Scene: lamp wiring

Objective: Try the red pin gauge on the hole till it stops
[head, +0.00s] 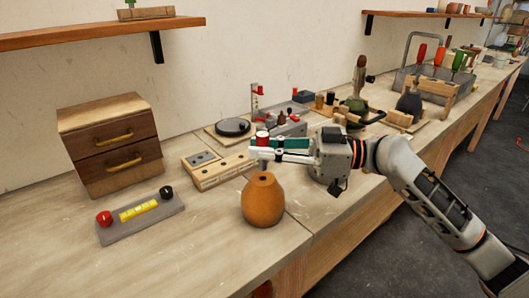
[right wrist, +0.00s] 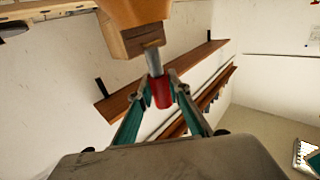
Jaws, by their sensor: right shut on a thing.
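The red pin gauge (head: 262,138) is upright in my right gripper (head: 264,149), with its grey pin pointing down. My right gripper is shut on its red body, which also shows between the fingertips in the right wrist view (right wrist: 161,92). Below stands the round orange-brown lamp body (head: 263,203), with a dark hole in its top. The pin is over the hole in the head view. In the right wrist view the picture is upside down, and the pin tip looks slightly apart from the lamp body (right wrist: 140,10). My left gripper is out of view.
A grey plate (head: 170,225) with red and black knobs and a yellow bar lies at left. A two-drawer wooden cabinet (head: 112,145) stands behind it. Wooden blocks (head: 222,170) and a cluttered tool area (head: 350,105) lie behind the gripper. The front left of the bench is clear.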

